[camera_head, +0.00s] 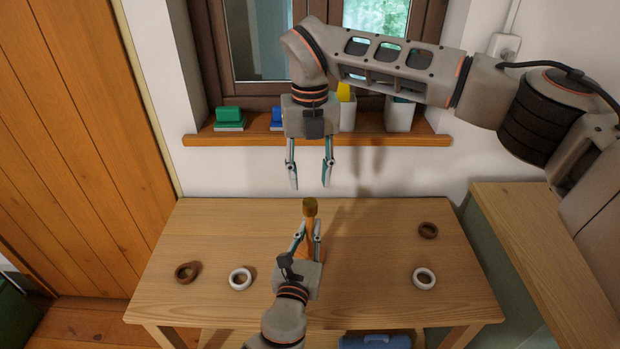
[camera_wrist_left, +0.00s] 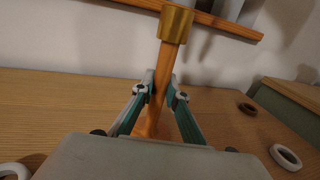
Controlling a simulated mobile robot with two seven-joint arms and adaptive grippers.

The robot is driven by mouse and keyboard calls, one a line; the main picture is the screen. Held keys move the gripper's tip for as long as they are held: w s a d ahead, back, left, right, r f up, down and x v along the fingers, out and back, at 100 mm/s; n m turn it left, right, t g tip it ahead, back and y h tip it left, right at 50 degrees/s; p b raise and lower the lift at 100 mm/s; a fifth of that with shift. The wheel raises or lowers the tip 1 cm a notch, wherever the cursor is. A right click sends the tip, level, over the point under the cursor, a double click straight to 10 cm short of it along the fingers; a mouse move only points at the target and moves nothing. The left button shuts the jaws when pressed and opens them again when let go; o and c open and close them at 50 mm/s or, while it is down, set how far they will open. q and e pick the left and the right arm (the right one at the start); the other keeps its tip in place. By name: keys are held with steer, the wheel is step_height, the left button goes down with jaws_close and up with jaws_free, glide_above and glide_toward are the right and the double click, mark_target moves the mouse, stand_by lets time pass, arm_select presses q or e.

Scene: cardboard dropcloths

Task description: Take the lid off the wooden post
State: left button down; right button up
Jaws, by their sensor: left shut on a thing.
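The wooden post (camera_head: 309,240) stands on the table, orange-brown and slim. It also shows in the left wrist view (camera_wrist_left: 163,92). A brass-coloured lid (camera_head: 310,206) caps its top; in the left wrist view the lid (camera_wrist_left: 176,23) sits clear above the fingers. My left gripper (camera_head: 310,226) is shut on the post below the lid, one finger on each side. Its fingers show in the left wrist view (camera_wrist_left: 161,80). My right gripper (camera_head: 310,187) is open and empty, fingers pointing down, and appears just above the lid in the head view. The post's base is partly hidden by my left gripper.
On the table (camera_head: 370,225) lie a brown ring (camera_head: 187,272) and a white ring (camera_head: 241,278) at left, and a brown ring (camera_head: 428,230) and a white ring (camera_head: 424,278) at right. A windowsill (camera_head: 400,139) with containers runs behind. A side counter (camera_head: 530,235) borders the right.

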mark_target(310, 202)
steer(key=m, duration=0.5)
steer(key=shift+m, duration=0.4)
steer(key=m, duration=1.8)
steer(key=shift+f+m, duration=0.35)
steer(key=shift+m, duration=0.05)
step_height(310, 202, down, 7)
steer(key=shift+f, duration=0.15)
